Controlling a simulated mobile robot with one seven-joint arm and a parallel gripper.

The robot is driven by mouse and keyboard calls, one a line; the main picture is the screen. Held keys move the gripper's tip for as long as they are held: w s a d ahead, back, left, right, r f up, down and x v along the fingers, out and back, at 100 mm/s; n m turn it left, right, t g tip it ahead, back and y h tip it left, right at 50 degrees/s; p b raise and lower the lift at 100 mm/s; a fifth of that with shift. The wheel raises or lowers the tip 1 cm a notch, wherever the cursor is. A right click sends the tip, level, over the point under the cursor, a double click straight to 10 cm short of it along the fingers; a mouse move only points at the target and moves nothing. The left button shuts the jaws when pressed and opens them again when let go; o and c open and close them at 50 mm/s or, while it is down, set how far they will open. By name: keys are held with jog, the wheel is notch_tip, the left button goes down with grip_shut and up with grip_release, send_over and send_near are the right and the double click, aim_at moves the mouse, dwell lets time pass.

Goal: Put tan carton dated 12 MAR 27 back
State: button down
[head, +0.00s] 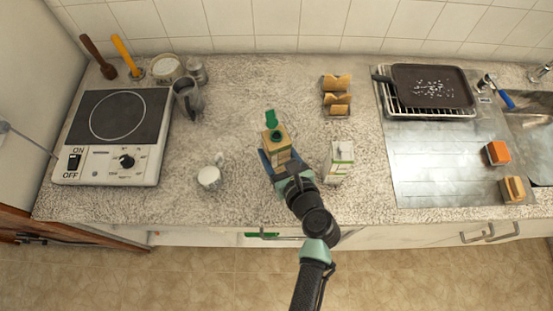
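A tan carton (277,141) with a dark top stands near the middle of the counter in the head view. Its date is too small to read. My gripper (279,160) is at the near side of this carton, and the wrist hides the carton's lower part. Blue parts show to either side of the carton's base. I cannot tell whether the fingers are closed on it or whether its base touches the counter. A white carton with green marks (340,161) stands to the right of my gripper, apart from it.
A green bottle (271,118) is close behind the tan carton. A white mug (210,176) stands to the left.

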aim_at(280, 168)
jog(key=shift+f+b, duration=0.45)
jog(key=shift+f, duration=1.55)
jog(key=shift+f, duration=0.2)
jog(key=shift+c, duration=0.5)
grip_release()
jog(key=shift+r, duration=0.1)
